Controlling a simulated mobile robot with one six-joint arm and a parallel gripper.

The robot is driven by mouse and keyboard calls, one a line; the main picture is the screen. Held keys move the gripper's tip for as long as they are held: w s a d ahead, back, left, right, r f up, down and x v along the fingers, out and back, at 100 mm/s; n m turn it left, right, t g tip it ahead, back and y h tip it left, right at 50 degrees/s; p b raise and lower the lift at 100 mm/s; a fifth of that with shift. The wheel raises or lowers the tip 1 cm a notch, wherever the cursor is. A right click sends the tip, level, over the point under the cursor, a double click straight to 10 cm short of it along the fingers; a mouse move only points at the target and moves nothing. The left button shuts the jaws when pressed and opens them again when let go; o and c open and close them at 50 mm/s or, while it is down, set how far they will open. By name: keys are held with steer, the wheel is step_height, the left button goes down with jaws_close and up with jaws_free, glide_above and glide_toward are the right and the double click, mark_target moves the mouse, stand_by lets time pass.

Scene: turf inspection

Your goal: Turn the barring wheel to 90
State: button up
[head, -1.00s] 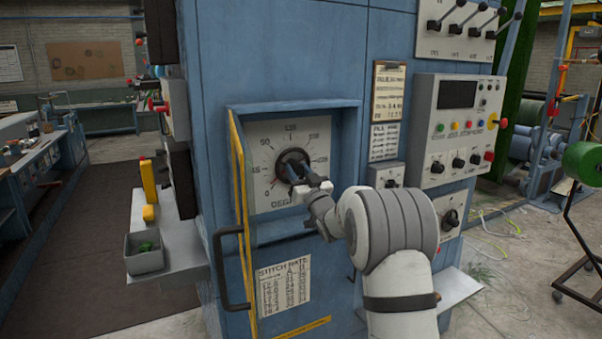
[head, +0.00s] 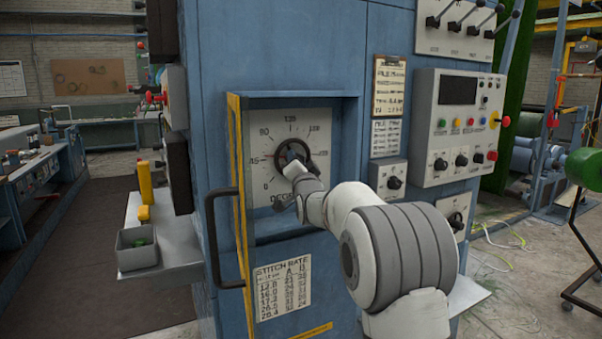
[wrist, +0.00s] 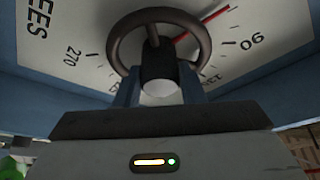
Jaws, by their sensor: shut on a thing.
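The barring wheel (head: 283,148) is a dark ring on a pale degree dial plate (head: 262,190) recessed in a blue cabinet. It also shows in the wrist view (wrist: 203,50), with numbers 270, 90 and 135 around it. A red pointer (wrist: 214,18) aims to the upper right there, off the 90 mark on the side away from 135. My gripper (head: 294,168) is at the wheel's centre. In the wrist view its jaws (wrist: 158,92) stand either side of the hub, shut on the wheel. My gripper and arm hide the dial's lower right.
A yellow-edged guard (head: 238,190) with a dark handle (head: 214,238) stands left of the dial. Right of it are a switch box (head: 391,182) and a button panel (head: 458,128). A grey shelf with a bin (head: 137,252) juts out at left.

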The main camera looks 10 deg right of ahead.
steer(key=m+g+h+b, duration=0.1)
steer(key=m, duration=0.3)
steer(key=shift+a+r, duration=0.1)
steer(key=shift+r+m+g+h+b, duration=0.15)
steer(key=shift+m+g+h+b, duration=0.35)
steer(key=shift+m, duration=1.4)
steer(key=o, duration=1)
steer(key=shift+g, duration=0.3)
steer(key=shift+f, duration=0.2)
steer(key=shift+s+f, duration=0.1)
steer(key=shift+s, duration=0.05)
steer(key=s+b, duration=0.1)
steer(key=s, duration=0.6)
steer(key=shift+s+a+b, duration=0.2)
steer(key=shift+a+b, duration=0.05)
steer(key=shift+b, duration=0.15)
